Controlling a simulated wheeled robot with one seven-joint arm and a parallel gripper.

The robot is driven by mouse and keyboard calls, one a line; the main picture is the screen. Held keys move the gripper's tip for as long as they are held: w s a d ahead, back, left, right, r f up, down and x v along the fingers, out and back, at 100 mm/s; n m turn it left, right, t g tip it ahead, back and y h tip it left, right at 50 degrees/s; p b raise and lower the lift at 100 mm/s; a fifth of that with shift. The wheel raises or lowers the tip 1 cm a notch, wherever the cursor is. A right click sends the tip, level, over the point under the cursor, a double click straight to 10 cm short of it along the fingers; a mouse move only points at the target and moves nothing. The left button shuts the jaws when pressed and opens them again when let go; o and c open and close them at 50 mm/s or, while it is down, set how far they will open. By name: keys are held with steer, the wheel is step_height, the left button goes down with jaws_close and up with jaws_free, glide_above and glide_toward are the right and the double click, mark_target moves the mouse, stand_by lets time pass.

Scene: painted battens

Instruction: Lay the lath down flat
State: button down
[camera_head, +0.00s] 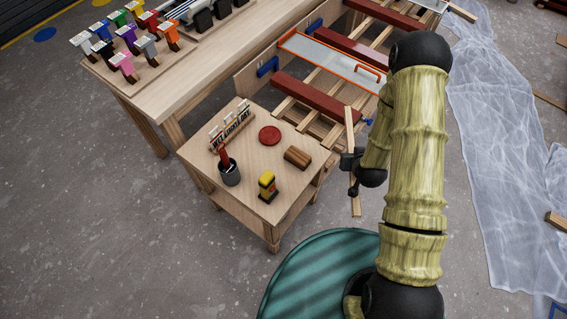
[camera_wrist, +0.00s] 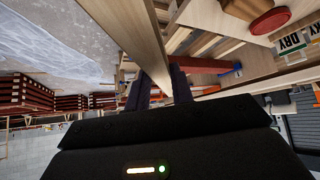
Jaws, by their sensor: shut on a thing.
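The lath (camera_head: 356,194) is a long, narrow strip of pale bare wood. In the head view it stands close to upright in the picture, to the right of the small table, with ends showing above and below my gripper (camera_head: 350,161). My gripper is shut on it near its middle. In the wrist view the lath (camera_wrist: 137,32) runs from the top edge down between the two dark fingers (camera_wrist: 160,88). My gripper hides the held part. I cannot tell whether the lath's lower end touches anything.
A small table (camera_head: 221,195) holds a wet/dry sign (camera_head: 232,128), red disc (camera_head: 269,135), brown block (camera_head: 298,157), dark cup (camera_head: 230,175) and yellow-black item (camera_head: 267,187). A slatted rack with red battens (camera_head: 316,97) stands behind. Plastic sheeting (camera_head: 500,170) covers floor at right.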

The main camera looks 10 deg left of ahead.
steer(key=s+a+f+n+g+y+b, duration=0.1)
steer(key=a+n+g+y+b, duration=0.2)
steer(key=a+n, duration=0.4)
steer(key=s+a+f+n+g+y+b, duration=0.1)
steer(key=a+f+n+g+y+b, duration=0.1)
steer(key=a+n, duration=0.6)
steer(key=shift+s+a+f+n+g+y+b, duration=0.15)
steer(key=shift+a+n+g+y+b, duration=0.4)
steer(key=shift+a+g, duration=1.8)
steer(key=shift+a+m+t, duration=0.25)
steer(key=shift+a+t, duration=0.6)
steer(key=shift+a, duration=0.15)
step_height(320, 180, down, 5)
steer(key=shift+r+b, duration=0.1)
steer(key=shift+b, duration=0.4)
steer(key=shift+f, duration=2.4)
